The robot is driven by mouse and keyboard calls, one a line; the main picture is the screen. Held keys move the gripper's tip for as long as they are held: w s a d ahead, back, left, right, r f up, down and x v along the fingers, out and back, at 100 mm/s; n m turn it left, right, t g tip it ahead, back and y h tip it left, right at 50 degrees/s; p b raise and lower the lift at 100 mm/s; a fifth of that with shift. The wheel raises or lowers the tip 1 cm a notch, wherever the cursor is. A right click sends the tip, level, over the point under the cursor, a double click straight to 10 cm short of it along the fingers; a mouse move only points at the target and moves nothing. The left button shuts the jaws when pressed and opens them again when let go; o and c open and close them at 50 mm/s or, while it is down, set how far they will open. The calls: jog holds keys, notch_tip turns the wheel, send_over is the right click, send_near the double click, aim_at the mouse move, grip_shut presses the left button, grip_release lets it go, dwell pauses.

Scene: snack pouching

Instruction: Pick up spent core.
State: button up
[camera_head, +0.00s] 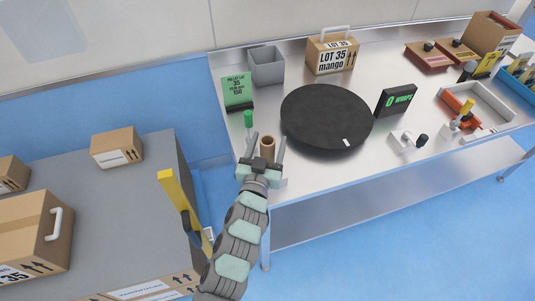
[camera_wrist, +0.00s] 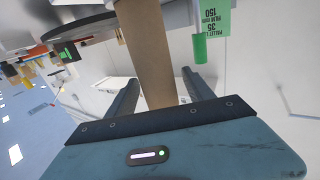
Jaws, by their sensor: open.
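The spent core, a brown cardboard tube (camera_head: 267,148), stands upright near the front left edge of the steel table. It shows in the wrist view as a brown tube (camera_wrist: 147,50) running down between the two fingers. My gripper (camera_head: 268,137) is open, with one finger on each side of the tube. A gap shows on both sides in the wrist view, so the fingers look apart from it. The tube's lower part is hidden behind my gripper in the head view.
A green cylinder (camera_head: 248,119) stands just left of my gripper, below a green lot card (camera_head: 237,91). A black round turntable (camera_head: 325,115) lies close on the right. A grey bin (camera_head: 266,65) and a mango box (camera_head: 331,56) stand behind.

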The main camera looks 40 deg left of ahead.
jog(key=shift+x, duration=0.8)
grip_shut()
